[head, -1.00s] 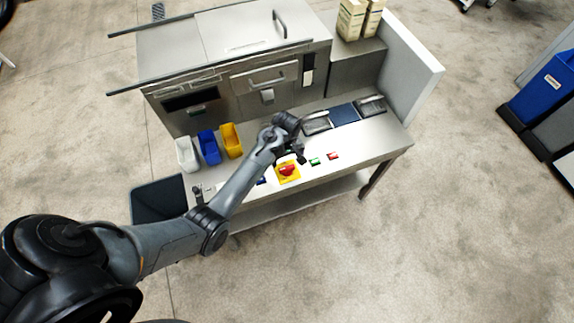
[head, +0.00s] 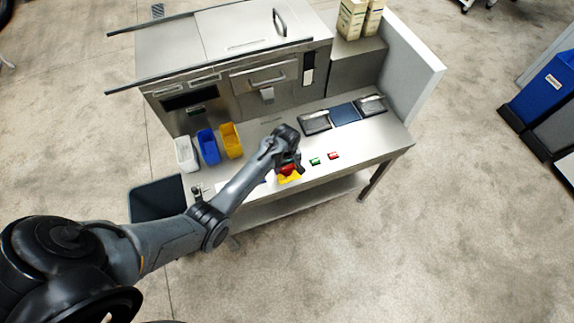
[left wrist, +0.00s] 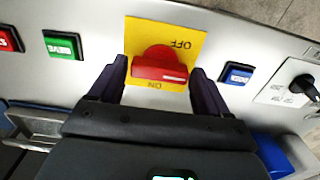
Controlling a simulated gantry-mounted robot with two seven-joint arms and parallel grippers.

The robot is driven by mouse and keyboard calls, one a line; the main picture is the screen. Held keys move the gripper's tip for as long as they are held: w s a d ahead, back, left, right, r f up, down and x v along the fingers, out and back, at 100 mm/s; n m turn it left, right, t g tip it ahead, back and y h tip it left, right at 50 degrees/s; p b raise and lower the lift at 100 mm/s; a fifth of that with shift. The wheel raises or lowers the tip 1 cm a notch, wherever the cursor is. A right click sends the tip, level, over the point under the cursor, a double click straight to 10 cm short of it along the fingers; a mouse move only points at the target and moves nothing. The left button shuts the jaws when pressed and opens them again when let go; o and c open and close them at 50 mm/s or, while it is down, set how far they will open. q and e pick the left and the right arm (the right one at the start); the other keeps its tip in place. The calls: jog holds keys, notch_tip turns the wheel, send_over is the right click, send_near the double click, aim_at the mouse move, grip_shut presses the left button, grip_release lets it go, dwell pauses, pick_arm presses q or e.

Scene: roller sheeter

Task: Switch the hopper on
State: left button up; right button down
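The switch is a red rotary knob (left wrist: 160,68) on a yellow plate (left wrist: 183,29) marked OFF and ON. In the left wrist view the knob's raised bar lies crosswise, on the ON side of the plate. My left gripper (left wrist: 158,82) is open, with one finger on either side of the knob; I cannot tell whether they touch it. In the head view the left gripper (head: 291,166) hangs over the switch and partly hides the red knob and the yellow plate (head: 289,178). My right gripper is not in view.
A green button (left wrist: 63,45), a red button (left wrist: 9,39) and a blue button (left wrist: 237,73) flank the switch. A black knob (left wrist: 303,87) sits beyond the blue one. White, blue and yellow bins (head: 231,140) stand left; dark trays (head: 314,122) lie at the back right.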

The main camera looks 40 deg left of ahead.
pick_arm(q)
jog(key=c, duration=0.7)
jog(key=shift+r, duration=0.1)
jog(key=m+p, duration=0.2)
jog(key=m, duration=0.1)
jog(key=shift+r+p, duration=0.1)
jog(key=shift+p, duration=0.3)
jog(key=m+p, duration=0.2)
jog(key=m, duration=0.1)
jog(key=shift+m, duration=0.4)
jog(key=m, duration=0.2)
jog(key=shift+m+p, duration=0.4)
jog(key=m, duration=0.2)
jog(key=shift+m, duration=0.4)
jog(key=m, duration=0.5)
jog(key=shift+f+p, duration=0.2)
jog(key=shift+p, duration=0.2)
jog(key=shift+m, duration=0.4)
